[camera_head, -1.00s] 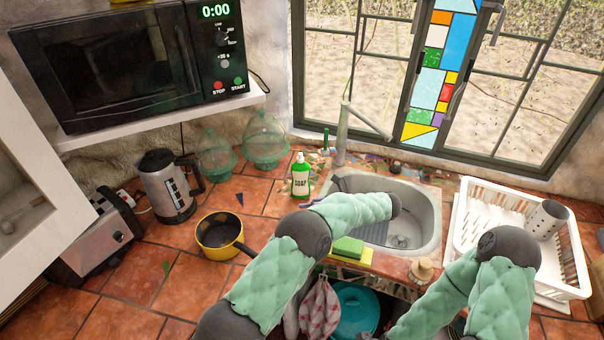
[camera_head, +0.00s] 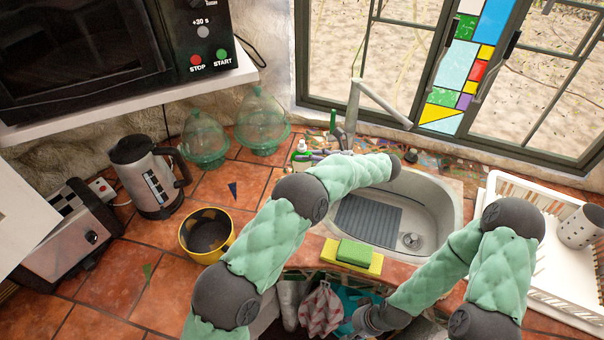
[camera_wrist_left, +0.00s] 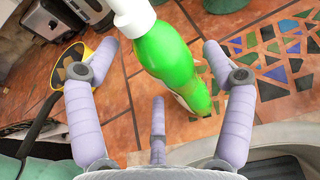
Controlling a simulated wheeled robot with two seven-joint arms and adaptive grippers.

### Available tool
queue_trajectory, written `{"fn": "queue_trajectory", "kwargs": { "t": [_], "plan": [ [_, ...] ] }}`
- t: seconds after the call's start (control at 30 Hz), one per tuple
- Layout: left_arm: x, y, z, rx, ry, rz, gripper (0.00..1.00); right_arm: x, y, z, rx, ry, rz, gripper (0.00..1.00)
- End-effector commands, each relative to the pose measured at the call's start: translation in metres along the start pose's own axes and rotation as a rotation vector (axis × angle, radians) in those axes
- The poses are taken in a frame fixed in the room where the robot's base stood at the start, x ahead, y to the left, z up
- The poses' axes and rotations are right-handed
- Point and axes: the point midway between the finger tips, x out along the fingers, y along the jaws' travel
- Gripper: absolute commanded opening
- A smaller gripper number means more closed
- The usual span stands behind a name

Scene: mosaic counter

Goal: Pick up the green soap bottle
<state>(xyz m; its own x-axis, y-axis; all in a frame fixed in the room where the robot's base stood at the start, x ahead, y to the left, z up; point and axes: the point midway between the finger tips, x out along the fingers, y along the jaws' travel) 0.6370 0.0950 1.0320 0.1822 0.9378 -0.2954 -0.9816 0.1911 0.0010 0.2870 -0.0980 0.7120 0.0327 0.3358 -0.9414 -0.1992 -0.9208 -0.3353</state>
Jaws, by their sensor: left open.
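The green soap bottle (camera_wrist_left: 172,62) with its white cap (camera_wrist_left: 130,15) shows large in the left wrist view. It stands between the spread purple-grey fingers of my left gripper (camera_wrist_left: 158,85), which is open with gaps beside the bottle. In the head view, only the bottle's top (camera_head: 301,148) clearly shows; my left arm and gripper (camera_head: 322,156) hide most of the rest. The bottle is on the tiled counter left of the sink. My right arm reaches down at the front of the sink; its dark end (camera_head: 370,319) shows, but its fingers cannot be made out.
The sink (camera_head: 440,205) is right of the bottle, with a green-yellow sponge (camera_head: 355,253) at its front edge. Two green glass domes (camera_head: 262,120) stand behind left. A yellow pot (camera_head: 206,233), kettle (camera_head: 150,178) and toaster (camera_head: 70,235) are left. A dish rack (camera_head: 545,265) is right.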

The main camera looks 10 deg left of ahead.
Motion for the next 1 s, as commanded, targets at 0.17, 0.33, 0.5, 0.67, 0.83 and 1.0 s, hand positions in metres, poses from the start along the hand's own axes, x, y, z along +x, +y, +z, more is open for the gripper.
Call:
{"fn": "queue_trajectory", "kwargs": {
  "t": [0.17,0.33,0.5,0.67,0.83,1.0],
  "plan": [
    [0.011,0.001,0.000,0.000,0.001,0.001,0.82,0.003,0.001,0.000,0.000,0.001,0.000,0.40],
    [0.034,0.004,-0.002,0.000,0.001,0.002,0.82,0.011,0.004,-0.001,0.000,0.001,0.000,0.40],
    [0.053,0.004,-0.002,0.000,0.001,0.001,0.82,0.014,0.005,-0.001,0.000,0.001,0.000,0.40],
    [0.055,0.004,-0.001,0.000,0.001,-0.001,0.82,0.014,0.005,-0.001,0.000,0.001,0.000,0.40],
    [0.054,0.004,-0.001,0.000,0.001,-0.001,0.56,0.013,0.005,-0.001,0.000,0.001,0.000,0.40],
    [0.054,0.004,-0.001,0.000,0.001,0.000,0.15,0.013,0.005,-0.001,0.000,0.001,0.000,0.40]
  ]
}}
